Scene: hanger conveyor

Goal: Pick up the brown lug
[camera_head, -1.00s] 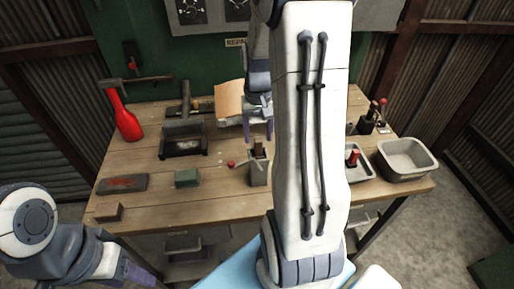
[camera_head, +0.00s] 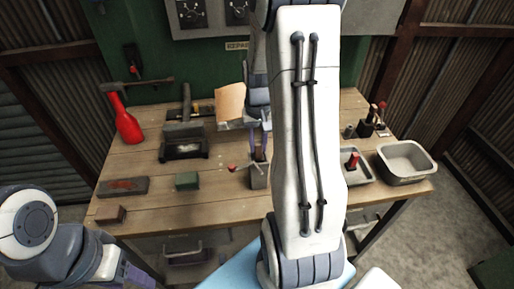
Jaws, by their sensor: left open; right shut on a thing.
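A small brown piece, which I take for the brown lug (camera_head: 259,154), is upright at the top of the grey vise (camera_head: 258,176) at the middle of the bench. My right gripper (camera_head: 259,148) reaches down with its purple fingers on either side of this piece and is shut on it. The piece is mostly hidden, and I cannot tell whether it is clear of the vise jaws. My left gripper (camera_head: 137,278) is open at the lower left, below the bench front and away from the objects.
A grey bin (camera_head: 406,162) stands right. My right arm hides the bench centre-right.

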